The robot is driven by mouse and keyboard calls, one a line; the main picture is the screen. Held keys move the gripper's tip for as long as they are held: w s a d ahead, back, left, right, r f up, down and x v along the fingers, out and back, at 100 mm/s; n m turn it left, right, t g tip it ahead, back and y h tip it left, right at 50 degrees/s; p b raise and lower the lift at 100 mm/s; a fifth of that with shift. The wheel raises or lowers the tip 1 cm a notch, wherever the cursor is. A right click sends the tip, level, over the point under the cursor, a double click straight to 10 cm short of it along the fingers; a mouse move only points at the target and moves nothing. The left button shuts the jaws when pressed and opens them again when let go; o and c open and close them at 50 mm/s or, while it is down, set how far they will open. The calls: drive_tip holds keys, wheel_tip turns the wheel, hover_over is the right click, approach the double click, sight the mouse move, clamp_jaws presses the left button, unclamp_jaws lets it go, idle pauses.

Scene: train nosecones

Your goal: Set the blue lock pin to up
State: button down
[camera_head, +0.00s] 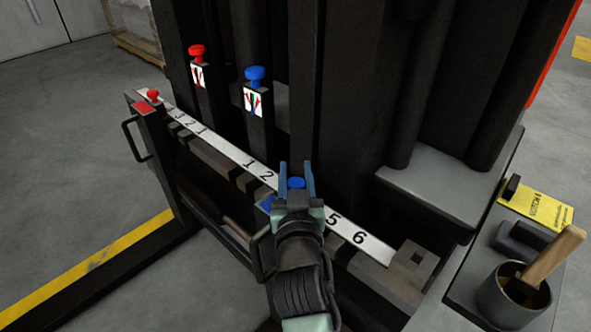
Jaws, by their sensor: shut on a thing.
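The blue lock pin (296,183) has a round blue head and sits at the numbered white scale rail (226,147). My gripper (297,170) reaches in from the front, with one blue-grey finger on each side of the pin head. It is shut on the pin. The lower part of the pin is hidden by my gripper, so I cannot tell its height. A blue patch (266,203) shows just left of my gripper. My gripper and wrist cover part of the scale between 2 and 5.
A blue knob (255,75) and a red knob (197,52) stand on posts behind the rail. A red pin (153,94) is at the rail's left end. Dark uprights rise behind. At right is a cup (515,298) with a wooden-handled tool.

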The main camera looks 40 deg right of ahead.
drive_tip(key=shift+r+p, duration=0.75)
drive_tip(key=shift+r, duration=0.65)
drive_tip(key=shift+c, duration=2.3)
unclamp_jaws()
drive_tip(key=p+v, duration=0.2)
drive_tip(key=v, duration=1.1)
